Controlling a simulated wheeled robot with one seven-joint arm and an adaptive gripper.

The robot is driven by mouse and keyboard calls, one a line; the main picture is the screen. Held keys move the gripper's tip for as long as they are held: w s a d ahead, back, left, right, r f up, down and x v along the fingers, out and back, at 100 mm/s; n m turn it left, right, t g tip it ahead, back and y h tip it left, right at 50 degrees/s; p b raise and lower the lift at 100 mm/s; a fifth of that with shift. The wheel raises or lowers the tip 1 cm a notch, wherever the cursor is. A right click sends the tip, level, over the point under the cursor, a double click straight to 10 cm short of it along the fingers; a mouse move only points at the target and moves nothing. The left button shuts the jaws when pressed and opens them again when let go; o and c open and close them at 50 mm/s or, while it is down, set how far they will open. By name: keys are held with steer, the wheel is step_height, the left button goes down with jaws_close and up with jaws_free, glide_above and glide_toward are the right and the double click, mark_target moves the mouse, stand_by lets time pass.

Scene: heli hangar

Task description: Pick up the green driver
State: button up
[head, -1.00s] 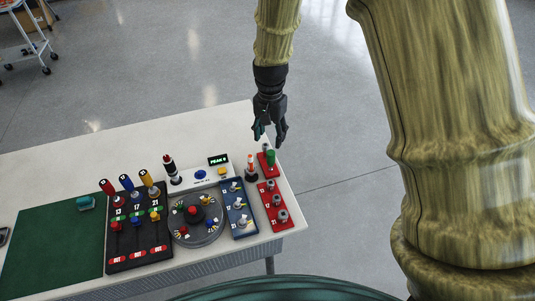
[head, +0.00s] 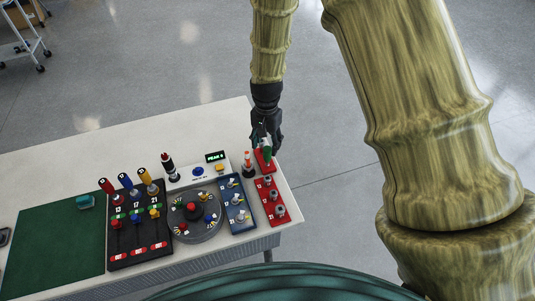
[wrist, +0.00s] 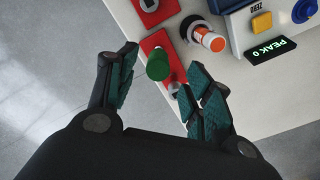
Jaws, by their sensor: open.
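The green driver (head: 267,152) stands upright on a small red plate (head: 269,167) at the far right corner of the table. In the wrist view the driver (wrist: 157,66) is seen from above as a green cylinder between the fingertips, over the red plate (wrist: 153,42). My gripper (head: 264,139) is open just above the driver and partly covers it in the head view. In the wrist view my gripper's fingers (wrist: 160,72) stand on both sides of the driver, with gaps showing. A grey metal tip or pin shows beside the driver's base.
An orange-and-white driver (head: 248,165) stands close to the left, and in the wrist view (wrist: 208,40). A red rack (head: 270,200) and a blue rack (head: 237,205) lie nearer. A white panel with a PEAK display (head: 215,156) is left. Floor is open beyond the table (head: 120,142).

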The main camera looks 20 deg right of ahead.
mark_target(267, 149)
steer(key=shift+d+f+p, duration=0.1)
steer(key=shift+f+p, duration=0.55)
steer(key=shift+f, duration=1.25)
steer(key=shift+c, duration=0.4)
steer(key=c, duration=1)
